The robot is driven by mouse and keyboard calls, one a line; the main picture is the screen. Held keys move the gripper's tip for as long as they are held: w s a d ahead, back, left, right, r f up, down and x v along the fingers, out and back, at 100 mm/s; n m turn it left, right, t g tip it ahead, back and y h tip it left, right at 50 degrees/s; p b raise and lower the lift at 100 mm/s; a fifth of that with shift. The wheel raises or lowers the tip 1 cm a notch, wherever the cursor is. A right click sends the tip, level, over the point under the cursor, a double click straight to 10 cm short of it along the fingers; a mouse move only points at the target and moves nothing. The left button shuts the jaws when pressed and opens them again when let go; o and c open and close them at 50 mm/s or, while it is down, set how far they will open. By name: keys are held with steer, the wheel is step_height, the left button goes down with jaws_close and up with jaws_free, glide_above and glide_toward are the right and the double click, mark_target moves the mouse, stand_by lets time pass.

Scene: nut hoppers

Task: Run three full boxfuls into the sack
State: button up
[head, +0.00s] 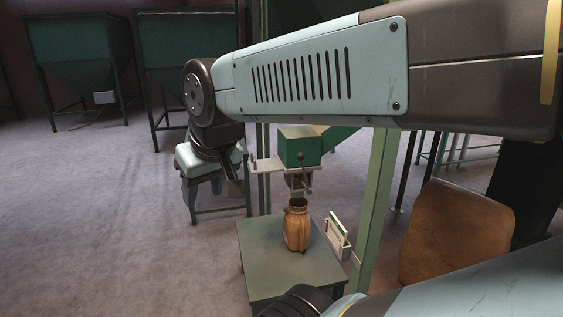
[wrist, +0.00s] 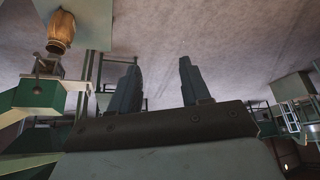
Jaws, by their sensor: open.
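The sack (head: 297,228), brown and open at the top, stands upright on a green stand (head: 262,262) in the head view. Just above its mouth is the green measuring box (head: 300,147) with a spout and a lever (head: 308,178) below it. A pale flat plate (head: 266,165) sticks out to the box's left. In the wrist view the sack (wrist: 61,30) and the box (wrist: 38,93) show upside down at the left. My gripper (wrist: 158,75) is open and empty. In the head view my gripper (head: 212,188) hangs left of the box, apart from it. The fill inside box and sack is hidden.
A white counter or card holder (head: 338,237) sits at the post (head: 378,195) right of the stand. A large brown sack (head: 455,235) stands at the right. Two dark green hoppers (head: 78,50) (head: 185,40) stand at the back left. The floor at left is clear.

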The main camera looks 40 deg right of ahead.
steer(key=shift+o, duration=0.8)
steer(key=shift+w+d+r, duration=0.1)
steer(key=shift+w, duration=0.1)
steer(key=w+d+m, duration=0.1)
steer(key=w+d, duration=0.1)
steer(key=w, duration=0.1)
steer(key=w+d+r+m, duration=0.1)
steer(key=w+d+m, duration=0.1)
steer(key=w, duration=0.1)
steer(key=w+d+m+g, duration=0.1)
steer(key=w+d, duration=0.1)
steer(key=shift+w+d+r+m+y, duration=0.3)
steer(key=shift+w+d+r+m, duration=0.05)
steer(key=shift+w+m, duration=0.05)
steer(key=m+g+h, duration=0.5)
steer(key=m+g, duration=0.2)
steer(key=m, duration=1)
glide_toward(300, 156)
steer(key=shift+t, duration=0.3)
steer(key=x, duration=1.3)
steer(key=shift+w+d, duration=0.25)
steer(key=shift+d, duration=0.1)
steer(key=shift+c, duration=0.3)
jaws_close()
